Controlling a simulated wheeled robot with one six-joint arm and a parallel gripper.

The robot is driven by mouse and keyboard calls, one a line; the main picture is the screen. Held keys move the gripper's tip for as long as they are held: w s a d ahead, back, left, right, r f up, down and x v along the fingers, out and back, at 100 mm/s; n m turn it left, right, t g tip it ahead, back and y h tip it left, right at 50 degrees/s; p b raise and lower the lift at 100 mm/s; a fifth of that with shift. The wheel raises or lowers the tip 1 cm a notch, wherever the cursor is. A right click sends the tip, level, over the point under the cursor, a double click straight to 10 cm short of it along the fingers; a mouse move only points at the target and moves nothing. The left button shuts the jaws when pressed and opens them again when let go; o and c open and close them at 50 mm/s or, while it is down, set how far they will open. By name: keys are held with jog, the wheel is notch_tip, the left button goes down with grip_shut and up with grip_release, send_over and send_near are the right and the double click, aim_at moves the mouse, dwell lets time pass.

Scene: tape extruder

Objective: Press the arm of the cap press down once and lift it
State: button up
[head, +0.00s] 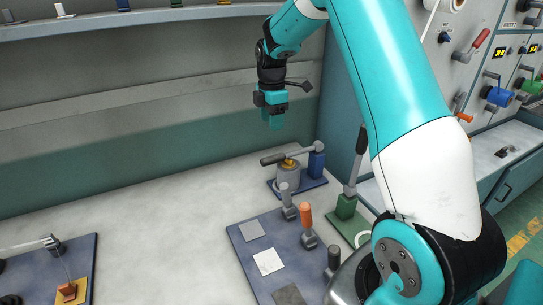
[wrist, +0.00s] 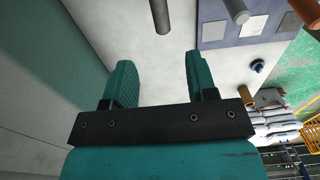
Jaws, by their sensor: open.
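The cap press (head: 316,165) stands on a dark blue base plate at the back of the bench. Its arm (head: 300,153) reaches left from a blue post, over a grey cup with a yellow top, and ends in a dark handle (head: 273,159). The arm lies close to level. My gripper (head: 275,120) is above and behind the press handle, apart from it, pointing down. In the wrist view the two teal fingers (wrist: 158,80) are open with nothing between them. A dark rod (wrist: 161,14) ahead of them looks like the press handle.
A blue board (head: 240,240) with grey and white squares and several upright handles, one orange (head: 305,215), lies in front. A green-based lever (head: 347,205) stands upright to the right. A shelf (head: 150,22) runs along the wall. The bench left of the press is clear.

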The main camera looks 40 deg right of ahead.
aim_at(272, 157)
notch_tip(272, 157, down, 13)
jog(key=shift+p, duration=1.1)
grip_shut()
